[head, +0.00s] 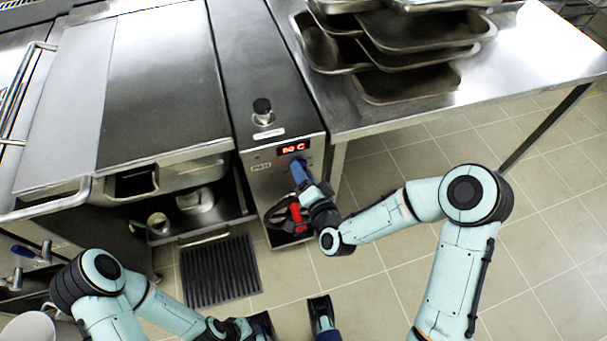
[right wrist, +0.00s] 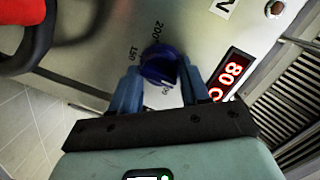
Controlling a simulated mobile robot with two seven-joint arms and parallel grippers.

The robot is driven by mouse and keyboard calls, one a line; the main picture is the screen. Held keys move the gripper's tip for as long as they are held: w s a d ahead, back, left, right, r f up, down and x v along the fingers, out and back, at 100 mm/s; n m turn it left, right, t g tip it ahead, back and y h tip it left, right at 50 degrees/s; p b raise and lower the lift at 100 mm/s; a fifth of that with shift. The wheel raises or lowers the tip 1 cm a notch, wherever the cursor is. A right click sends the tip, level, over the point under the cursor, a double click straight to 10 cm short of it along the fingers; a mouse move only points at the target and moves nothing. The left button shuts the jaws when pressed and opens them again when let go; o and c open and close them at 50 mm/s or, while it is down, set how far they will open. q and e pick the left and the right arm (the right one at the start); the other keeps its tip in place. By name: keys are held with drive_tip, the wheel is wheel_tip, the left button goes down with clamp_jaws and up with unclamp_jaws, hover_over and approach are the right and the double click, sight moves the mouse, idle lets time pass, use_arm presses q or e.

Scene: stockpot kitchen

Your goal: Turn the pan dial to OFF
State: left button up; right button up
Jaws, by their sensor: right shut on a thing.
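The pan dial (right wrist: 158,62) is a round dark-blue knob on a steel panel, with the marks 200, 150 and 100 printed around it. My right gripper (head: 298,174) reaches the panel front in the head view and hides the dial there. In the right wrist view its two blue fingers (right wrist: 158,88) stand on either side of the knob and are shut on it. No OFF mark is readable, and the knob's pointer cannot be made out. My left gripper (head: 291,318) is open and empty at the bottom of the head view, over the floor.
A red digital display (head: 292,148) is beside the dial; it appears to read 80 C in the right wrist view. A black handwheel with a red part (head: 297,216) is below. Stacked steel trays (head: 405,50) stand on the right table. A dark floor grate (head: 220,272) lies left.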

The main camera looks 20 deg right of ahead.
drive_tip(key=shift+w+r, duration=0.15)
drive_tip(key=shift+r, duration=0.25)
drive_tip(key=o, duration=1)
drive_tip(key=shift+n, duration=0.3)
drive_tip(key=shift+f, duration=0.15)
drive_tip(key=shift+f, duration=0.1)
